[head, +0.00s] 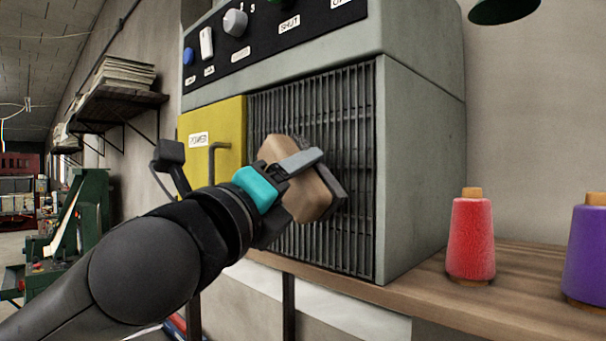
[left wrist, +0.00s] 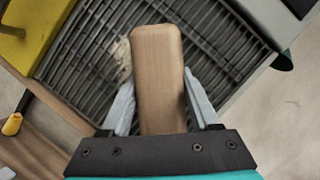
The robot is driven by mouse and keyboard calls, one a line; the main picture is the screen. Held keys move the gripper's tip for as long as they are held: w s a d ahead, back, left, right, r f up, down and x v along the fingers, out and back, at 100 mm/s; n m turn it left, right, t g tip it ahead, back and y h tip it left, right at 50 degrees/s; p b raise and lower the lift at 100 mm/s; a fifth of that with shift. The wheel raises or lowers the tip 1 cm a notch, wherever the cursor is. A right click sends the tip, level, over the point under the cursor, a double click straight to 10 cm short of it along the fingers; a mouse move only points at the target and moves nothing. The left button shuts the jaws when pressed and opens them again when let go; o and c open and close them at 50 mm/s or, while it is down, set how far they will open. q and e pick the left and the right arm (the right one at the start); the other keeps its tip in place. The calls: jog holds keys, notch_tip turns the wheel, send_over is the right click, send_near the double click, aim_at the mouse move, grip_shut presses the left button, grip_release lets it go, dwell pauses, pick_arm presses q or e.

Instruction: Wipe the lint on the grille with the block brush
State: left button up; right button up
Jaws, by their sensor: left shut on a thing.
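The block brush (head: 311,196) is a tan wooden block with a dark underside turned to the grille. My left gripper (head: 298,168) is shut on it, with a grey finger along each side of the block (left wrist: 158,80) in the left wrist view. The grille (head: 352,230) is a dark panel of vertical bars on the front of a grey-green machine. The brush is at the middle of the grille, close against it; whether it touches I cannot tell. A pale patch of lint (left wrist: 122,58) shows on the grille beside the block in the left wrist view. My right gripper is not in view.
The yellow power panel (head: 228,122) with a handle is left of the grille. Knobs and labels line the black strip (head: 260,40) above. A red thread spool (head: 471,237) and a purple one (head: 588,250) stand on the wooden shelf (head: 420,298) to the right.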

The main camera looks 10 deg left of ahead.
aim_at(332, 157)
pick_arm(q)
jog(key=shift+w+a, duration=0.9)
jog(key=shift+a, duration=0.3)
jog(key=shift+w+a+p, duration=0.8)
jog(key=shift+w+a, duration=1.35)
jog(key=shift+a, duration=0.55)
jog(key=shift+s+d+r, duration=0.25)
jog(key=shift+s+d, duration=1.2)
jog(key=shift+d, duration=0.4)
jog(key=shift+s+d+r, duration=0.2)
jog(key=shift+s+d, duration=1.2)
jog(key=shift+d, duration=0.4)
jog(key=shift+s+d+r, duration=0.25)
jog(key=shift+s+d, duration=1.2)
jog(key=shift+d, duration=0.4)
